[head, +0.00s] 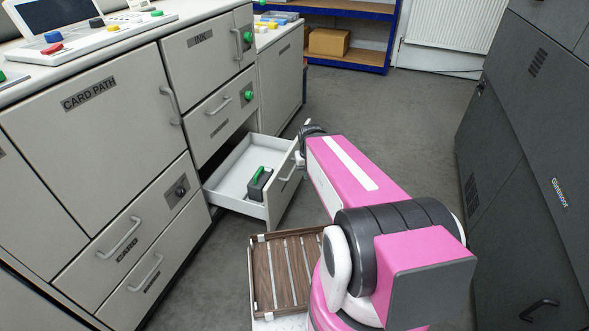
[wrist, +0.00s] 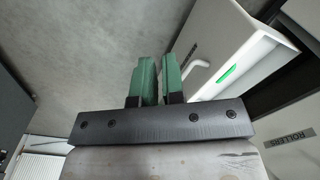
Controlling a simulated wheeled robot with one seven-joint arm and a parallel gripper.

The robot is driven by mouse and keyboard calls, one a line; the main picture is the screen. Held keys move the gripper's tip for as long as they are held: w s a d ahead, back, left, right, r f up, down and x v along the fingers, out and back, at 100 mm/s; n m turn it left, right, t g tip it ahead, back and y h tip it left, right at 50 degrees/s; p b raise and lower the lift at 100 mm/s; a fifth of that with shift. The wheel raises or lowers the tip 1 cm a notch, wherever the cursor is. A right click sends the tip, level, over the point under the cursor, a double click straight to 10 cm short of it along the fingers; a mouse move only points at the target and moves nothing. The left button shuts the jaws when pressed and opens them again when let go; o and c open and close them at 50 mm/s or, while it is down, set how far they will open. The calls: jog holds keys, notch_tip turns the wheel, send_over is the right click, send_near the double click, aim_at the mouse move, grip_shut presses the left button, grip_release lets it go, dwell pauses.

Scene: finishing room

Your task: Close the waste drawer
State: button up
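The waste drawer (head: 232,165) is pulled out of the low part of the grey cabinet row in the head view. Its front panel (head: 287,185) has a grey bar handle and faces right; I cannot read a label on it. A black box with a green handle (head: 260,184) is inside the drawer. In the wrist view the white drawer (wrist: 240,62) is beyond my fingers, to the right, with a green strip inside. My gripper (wrist: 159,62) has two green fingers with a narrow empty gap between them. In the head view my arm hides the fingers, close to the drawer's front.
A brown slatted tray (head: 285,270) is below the drawer, partly behind my arm. Dark cabinets (head: 530,150) line the right side. Grey floor (head: 390,115) is free between the rows. Blue shelving (head: 340,50) with a cardboard box stands at the back.

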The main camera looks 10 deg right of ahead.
jog(key=w+d+f+t, duration=0.1)
jog(key=w, duration=0.3)
jog(key=w+d+f+m+t+y, duration=0.1)
jog(key=w, duration=0.4)
jog(key=w+d+f+m+t+y, duration=0.1)
jog(key=w, duration=0.4)
jog(key=shift+w, duration=0.25)
grip_shut()
jog(key=w+d+f+m+t, duration=0.1)
jog(key=w+d+m+t, duration=0.3)
jog(key=w, duration=0.7)
jog(key=w+a+f+n, duration=0.1)
jog(key=w+a+f, duration=0.3)
jog(key=w+f, duration=0.3)
jog(key=shift+a+f, duration=0.2)
jog(key=shift+f, duration=0.2)
jog(key=w+a, duration=0.7)
jog(key=a, duration=0.5)
jog(key=w+a, duration=0.7)
jog(key=a, duration=0.6)
jog(key=shift+w, duration=0.25)
jog(key=shift+s+r, duration=0.1)
